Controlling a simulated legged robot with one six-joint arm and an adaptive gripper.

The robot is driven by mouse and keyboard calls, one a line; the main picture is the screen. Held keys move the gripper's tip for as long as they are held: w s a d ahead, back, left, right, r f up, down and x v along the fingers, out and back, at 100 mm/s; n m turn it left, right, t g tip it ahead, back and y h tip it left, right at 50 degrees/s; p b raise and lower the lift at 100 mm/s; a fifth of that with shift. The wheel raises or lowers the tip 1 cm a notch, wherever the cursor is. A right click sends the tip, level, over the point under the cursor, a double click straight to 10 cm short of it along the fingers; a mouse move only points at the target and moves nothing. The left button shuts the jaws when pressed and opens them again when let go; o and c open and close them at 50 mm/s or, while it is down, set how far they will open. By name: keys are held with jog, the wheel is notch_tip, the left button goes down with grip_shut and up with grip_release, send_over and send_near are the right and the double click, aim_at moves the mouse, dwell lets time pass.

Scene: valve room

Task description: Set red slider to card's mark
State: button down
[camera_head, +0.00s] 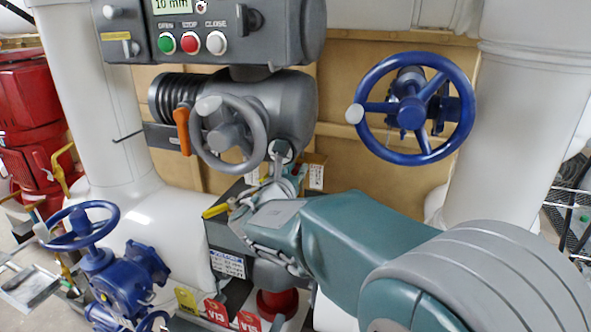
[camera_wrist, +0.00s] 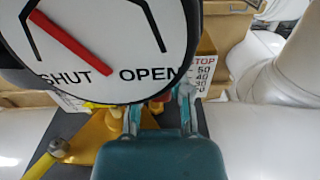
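My gripper (camera_head: 268,185) reaches down and away under the grey valve body in the head view. In the wrist view my gripper (camera_wrist: 160,105) has its two fingers apart, one on each side of a small yellow and red patch. I cannot tell whether that patch is the red slider, or whether the fingers touch it. I cannot make out a card with a mark.
A grey handwheel (camera_head: 228,135), a blue handwheel (camera_head: 415,108) and a control box (camera_head: 215,30) reading 10 mm surround the arm. Red V13 tags (camera_head: 217,311) hang below.

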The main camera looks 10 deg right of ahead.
jog(key=shift+f, duration=0.5)
jog(key=c, duration=0.6)
grip_release()
jog(key=shift+o, duration=0.2)
jog(key=shift+w+a, duration=0.1)
jog(key=v, duration=1.2)
jog(key=shift+f, duration=0.1)
